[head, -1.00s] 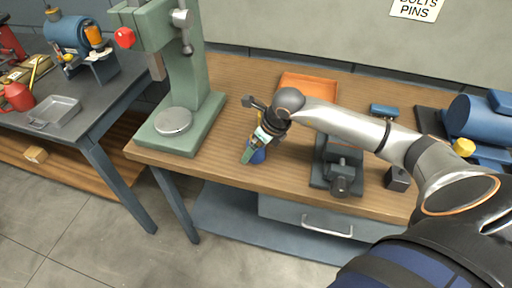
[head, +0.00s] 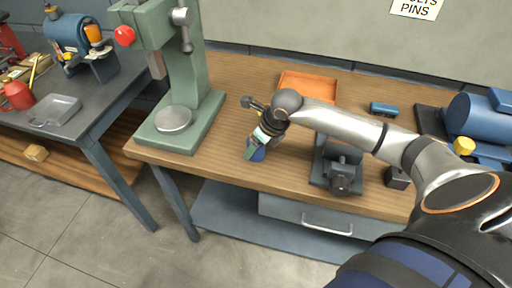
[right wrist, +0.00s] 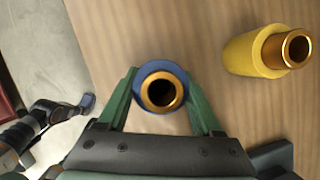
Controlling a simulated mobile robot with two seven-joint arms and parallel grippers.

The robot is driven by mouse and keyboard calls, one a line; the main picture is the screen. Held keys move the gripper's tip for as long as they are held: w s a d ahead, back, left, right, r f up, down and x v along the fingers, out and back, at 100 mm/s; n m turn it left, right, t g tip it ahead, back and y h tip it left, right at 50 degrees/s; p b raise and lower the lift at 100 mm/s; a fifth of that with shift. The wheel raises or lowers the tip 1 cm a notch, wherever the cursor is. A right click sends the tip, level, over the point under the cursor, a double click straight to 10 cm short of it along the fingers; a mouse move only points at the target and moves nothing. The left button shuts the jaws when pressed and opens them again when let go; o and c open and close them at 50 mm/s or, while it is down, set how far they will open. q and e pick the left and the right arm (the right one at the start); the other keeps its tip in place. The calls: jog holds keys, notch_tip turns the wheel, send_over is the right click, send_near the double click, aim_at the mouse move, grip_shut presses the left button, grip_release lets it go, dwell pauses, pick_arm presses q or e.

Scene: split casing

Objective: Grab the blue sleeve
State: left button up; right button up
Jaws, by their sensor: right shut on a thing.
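The blue sleeve (head: 257,155) stands near the front edge of the wooden bench, partly hidden by my right gripper (head: 254,146). In the right wrist view, the blue sleeve (right wrist: 160,67) is a ring around a brass-coloured tube (right wrist: 161,105) with a dark bore. The green fingers of my right gripper press on it from both sides, one left and one right. I cannot tell whether the sleeve still touches the bench.
A yellow sleeve with a brass tube (right wrist: 245,57) is close by on the right in the wrist view. A green press (head: 205,115) stands left of my gripper, a dark vise (head: 340,172) right, an orange tray (head: 309,84) behind. Bare wood lies between press and gripper.

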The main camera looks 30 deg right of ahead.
grip_shut()
jog(key=shift+w+r, duration=0.1)
jog(key=shift+r, duration=0.1)
